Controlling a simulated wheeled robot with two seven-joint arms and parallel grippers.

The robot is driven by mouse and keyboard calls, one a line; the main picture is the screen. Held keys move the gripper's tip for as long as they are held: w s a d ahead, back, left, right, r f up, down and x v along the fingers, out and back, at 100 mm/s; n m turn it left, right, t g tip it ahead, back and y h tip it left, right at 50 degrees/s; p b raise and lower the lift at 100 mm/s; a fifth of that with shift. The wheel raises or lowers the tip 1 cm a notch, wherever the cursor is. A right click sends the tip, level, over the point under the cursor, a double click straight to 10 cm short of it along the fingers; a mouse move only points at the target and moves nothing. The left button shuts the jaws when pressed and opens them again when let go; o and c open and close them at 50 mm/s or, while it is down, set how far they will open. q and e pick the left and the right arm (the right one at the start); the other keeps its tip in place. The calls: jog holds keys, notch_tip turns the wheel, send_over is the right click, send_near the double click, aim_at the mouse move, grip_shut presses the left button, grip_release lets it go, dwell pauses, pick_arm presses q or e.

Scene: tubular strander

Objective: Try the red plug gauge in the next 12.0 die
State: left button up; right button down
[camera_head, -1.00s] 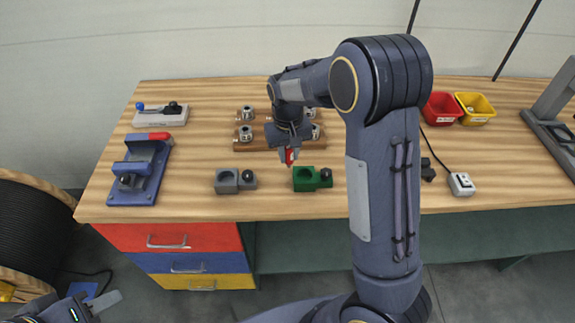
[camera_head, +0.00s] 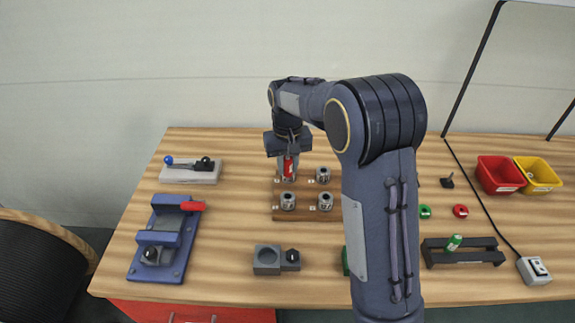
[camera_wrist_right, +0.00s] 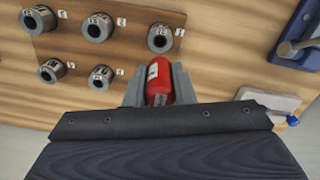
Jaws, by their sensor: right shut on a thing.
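My right gripper (camera_head: 289,174) is shut on the red plug gauge (camera_head: 289,165), which hangs upright between its fingers. It is over the back of the brown die board (camera_head: 305,216), at its back left in the head view. Several silvery dies stand on the board, including a back die (camera_head: 323,175) and two front dies (camera_head: 288,201) and (camera_head: 325,201). The right wrist view shows the red gauge (camera_wrist_right: 160,82) between the fingers, beside a die (camera_wrist_right: 161,38). The gauge's lower end is hidden, so I cannot tell whether it touches a die. My left gripper is out of view.
A grey block with a black knob (camera_head: 275,260) stands in front of the board; a green block (camera_head: 345,262) is mostly behind my arm. A blue fixture (camera_head: 165,240) is left. A black stand (camera_head: 463,254) with a green plug and two bins (camera_head: 500,175) are right.

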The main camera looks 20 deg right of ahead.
aim_at(288, 180)
jog(key=shift+f+b, duration=1.9)
jog(key=shift+f, duration=1.5)
jog(key=shift+f+b, duration=0.65)
jog(key=shift+f, duration=0.7)
jog(key=shift+r, duration=0.1)
dwell(0.7)
jog(key=shift+r+p, duration=3.05)
jog(key=shift+r, duration=0.6)
